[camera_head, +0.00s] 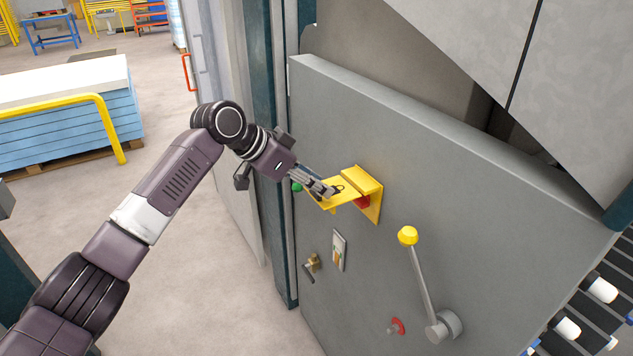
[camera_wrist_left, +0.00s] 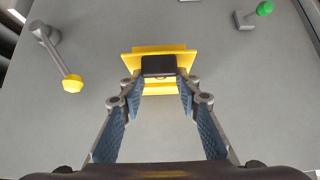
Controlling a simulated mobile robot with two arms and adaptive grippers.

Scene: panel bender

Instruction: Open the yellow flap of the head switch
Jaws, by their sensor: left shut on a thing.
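The head switch is a yellow housing (camera_head: 368,188) on the grey machine panel, with a red button (camera_head: 362,202) partly visible under it. Its yellow flap (camera_head: 343,197) stands out from the panel, raised clear of the red button. My left gripper (camera_head: 333,189) reaches in from the left and is shut on the flap near its outer edge. In the left wrist view, yellow parts of the switch (camera_wrist_left: 160,50) and a black piece (camera_wrist_left: 158,66) show at the fingertips (camera_wrist_left: 158,84). The exact finger contact is hard to see. My right gripper is out of view.
A lever with a yellow knob (camera_head: 408,235) juts out at the lower right of the switch. A key switch (camera_head: 312,264), a small plate (camera_head: 338,250) and a red knob (camera_head: 397,326) sit below.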

